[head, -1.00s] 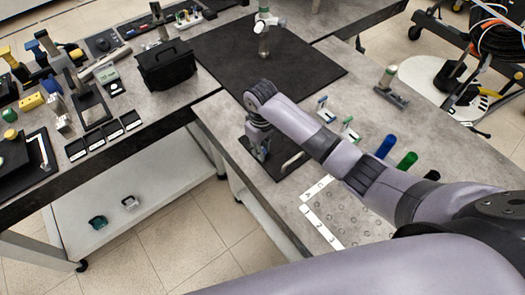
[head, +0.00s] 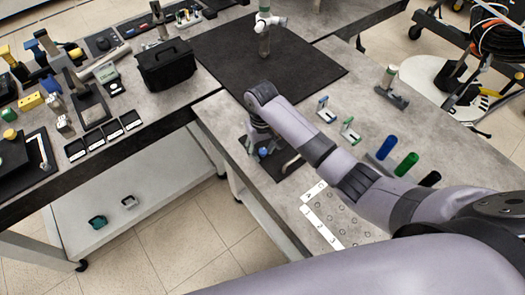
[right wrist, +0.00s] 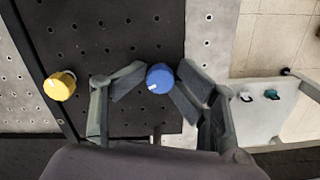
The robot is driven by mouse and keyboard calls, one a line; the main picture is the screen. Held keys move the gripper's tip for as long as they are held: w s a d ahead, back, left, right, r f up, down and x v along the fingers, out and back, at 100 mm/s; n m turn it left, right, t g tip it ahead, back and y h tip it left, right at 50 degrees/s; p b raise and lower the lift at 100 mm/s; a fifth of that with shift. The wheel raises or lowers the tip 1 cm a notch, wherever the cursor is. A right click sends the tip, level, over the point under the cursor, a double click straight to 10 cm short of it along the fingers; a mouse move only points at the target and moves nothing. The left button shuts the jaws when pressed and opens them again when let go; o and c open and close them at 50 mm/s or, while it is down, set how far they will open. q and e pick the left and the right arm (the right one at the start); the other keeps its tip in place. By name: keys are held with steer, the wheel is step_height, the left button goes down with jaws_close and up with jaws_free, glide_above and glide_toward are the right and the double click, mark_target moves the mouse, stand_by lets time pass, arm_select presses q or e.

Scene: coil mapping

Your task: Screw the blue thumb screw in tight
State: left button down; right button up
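The blue thumb screw (head: 263,152) stands on a small dark plate (head: 284,176) at the near-left edge of the grey table in the head view. In the right wrist view the blue thumb screw (right wrist: 160,78) shows its round knob with a white mark. My right gripper (head: 261,141) is open over the plate. My left gripper is out of view.
A yellow knob (right wrist: 60,85) stands left of the gripper in the right wrist view. Blue (head: 387,147), green (head: 406,163) and black cylinders stand to the right on the table, near a white-edged hole plate (head: 322,215). A black mat (head: 290,60) lies behind.

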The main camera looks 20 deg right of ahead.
steer(key=shift+d, duration=0.15)
steer(key=shift+r, duration=0.15)
step_height(320, 180, up, 12)
steer(key=shift+w, duration=0.3)
steer(key=shift+f, duration=0.2)
